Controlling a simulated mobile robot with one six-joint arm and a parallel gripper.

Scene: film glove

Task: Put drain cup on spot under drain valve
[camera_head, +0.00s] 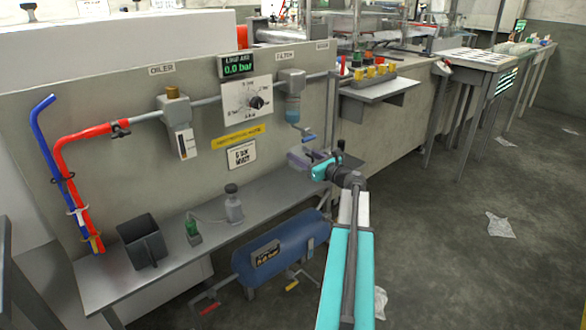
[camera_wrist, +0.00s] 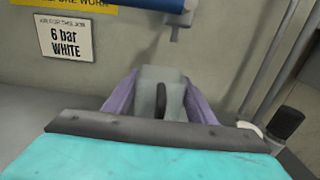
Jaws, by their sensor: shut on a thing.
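My gripper (camera_head: 301,158) reaches in from the right, over the shelf and just below the filter. In the wrist view its purple fingers are shut on a grey cup-like thing (camera_wrist: 150,78) with a dark upright part, which looks like the drain cup. The filter (camera_head: 292,106) has a blue bowl, and the drain valve (camera_head: 304,132) hangs beneath it. In the wrist view the drain valve (camera_wrist: 176,31) is above and slightly right of the held cup, with a gap between them. The cup's base and the spot under the valve are hidden.
The shelf (camera_head: 188,222) runs along the panel. A dark open bin (camera_head: 143,243), a green-topped item (camera_head: 193,231) and a grey bottle (camera_head: 233,205) stand on it. A blue tank (camera_head: 275,250) lies below. In the wrist view a dark-capped item (camera_wrist: 285,122) is at right.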

